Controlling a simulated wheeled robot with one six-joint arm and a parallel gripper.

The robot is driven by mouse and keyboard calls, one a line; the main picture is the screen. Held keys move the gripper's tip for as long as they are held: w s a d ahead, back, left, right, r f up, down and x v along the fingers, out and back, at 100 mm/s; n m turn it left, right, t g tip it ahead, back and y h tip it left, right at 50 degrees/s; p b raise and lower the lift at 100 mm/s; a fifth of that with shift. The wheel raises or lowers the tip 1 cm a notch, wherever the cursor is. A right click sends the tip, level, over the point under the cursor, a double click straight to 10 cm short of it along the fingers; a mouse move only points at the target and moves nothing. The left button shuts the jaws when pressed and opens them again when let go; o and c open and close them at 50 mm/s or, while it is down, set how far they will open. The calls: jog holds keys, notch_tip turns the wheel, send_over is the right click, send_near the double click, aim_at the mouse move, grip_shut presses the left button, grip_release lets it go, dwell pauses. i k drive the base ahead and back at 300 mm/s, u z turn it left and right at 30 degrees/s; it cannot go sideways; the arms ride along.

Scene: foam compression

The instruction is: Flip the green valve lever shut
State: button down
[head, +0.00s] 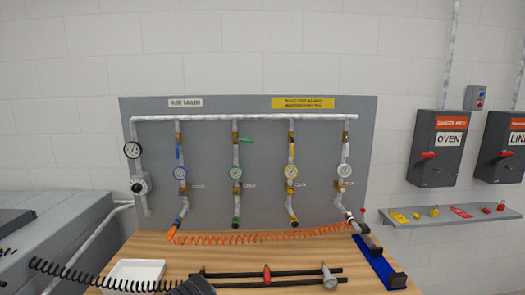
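The green valve lever (247,141) is small and sits near the top of the second vertical pipe from the left on the grey wall panel. It points to the right, roughly level, across its upright pipe (236,154). A round gauge with a green rim (236,172) is below it on the same pipe. My gripper is not recognisable in the head view, and nothing is seen touching the lever.
The grey panel (265,210) also carries pipes with blue (178,140) and yellow (291,140) levers. Below, a wooden bench (215,258) holds a white tray (132,273), black rods (240,285) and a blue fixture (378,262). An orange coiled hose (270,236) spans the back.

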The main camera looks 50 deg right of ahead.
aim_at(247, 141)
jog(key=z, duration=1.25)
jog(key=i, duration=0.25)
jog(key=u, duration=0.55)
